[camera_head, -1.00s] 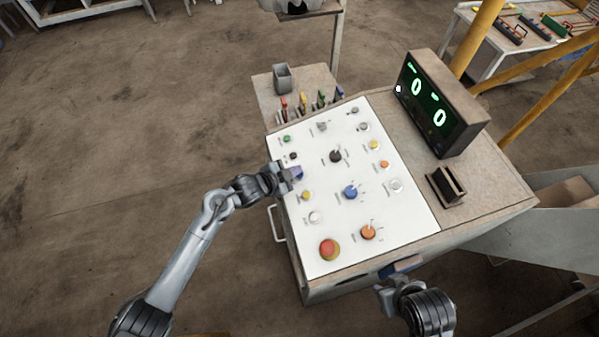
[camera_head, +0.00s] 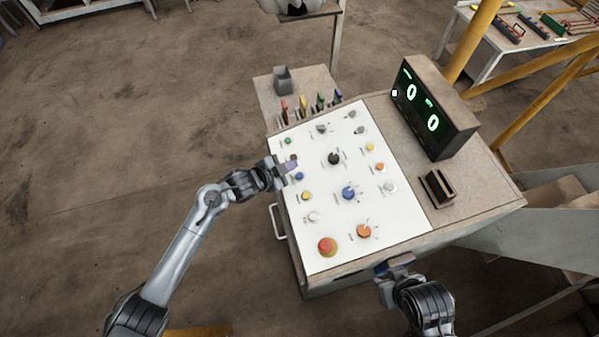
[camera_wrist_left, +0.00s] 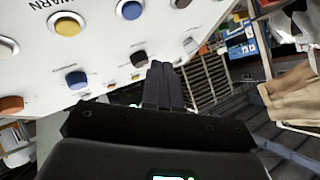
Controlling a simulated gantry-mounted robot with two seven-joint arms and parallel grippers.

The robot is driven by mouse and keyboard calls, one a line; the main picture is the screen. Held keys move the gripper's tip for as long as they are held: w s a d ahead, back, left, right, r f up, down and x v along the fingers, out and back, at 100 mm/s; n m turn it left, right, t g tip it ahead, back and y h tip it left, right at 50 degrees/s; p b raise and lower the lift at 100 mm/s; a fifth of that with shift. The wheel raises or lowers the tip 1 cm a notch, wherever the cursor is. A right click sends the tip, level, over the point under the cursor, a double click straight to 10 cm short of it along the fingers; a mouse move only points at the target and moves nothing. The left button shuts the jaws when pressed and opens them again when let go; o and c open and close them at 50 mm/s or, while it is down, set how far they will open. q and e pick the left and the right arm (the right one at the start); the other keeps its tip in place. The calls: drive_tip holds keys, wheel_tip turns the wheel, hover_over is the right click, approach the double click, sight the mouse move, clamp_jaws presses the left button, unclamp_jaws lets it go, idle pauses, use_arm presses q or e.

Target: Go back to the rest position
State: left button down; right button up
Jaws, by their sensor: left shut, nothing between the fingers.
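My left gripper (camera_head: 287,168) is at the left edge of the white control panel (camera_head: 405,218), beside the small buttons there. In the left wrist view its dark fingers (camera_wrist_left: 161,85) are together with nothing between them. The panel's buttons and knobs show behind them. My right gripper (camera_head: 392,268) is at the front edge of the console, low in the head view. Its fingers are partly hidden and too small to read.
The console carries a display box (camera_head: 435,108) with green digits and a dark holder (camera_head: 437,187) at the right. A red button (camera_head: 327,246) is near the panel's front. A side shelf (camera_head: 300,82) holds a grey cup (camera_head: 283,79). Open floor lies to the left.

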idle(0.7)
use_arm(q)
drive_tip(key=s+a+r+n+g+y, duration=0.1)
drive_tip(key=s+a+n+y, duration=0.1)
drive_tip(key=s+a+n, duration=0.2)
drive_tip(key=s+a+r+n+g+y+p, duration=0.1)
drive_tip(key=s+a+n, duration=0.4)
drive_tip(key=s+a, duration=0.5)
drive_tip(key=s+a+r+n+g+y+p, duration=0.1)
drive_tip(key=s+a+n+y, duration=0.4)
drive_tip(key=s, duration=1.5)
drive_tip(key=shift+s+a+r+g, duration=0.15)
drive_tip(key=shift+a+g, duration=0.55)
drive_tip(key=shift+a, duration=0.2)
drive_tip(key=c, duration=1.8)
unclamp_jaws()
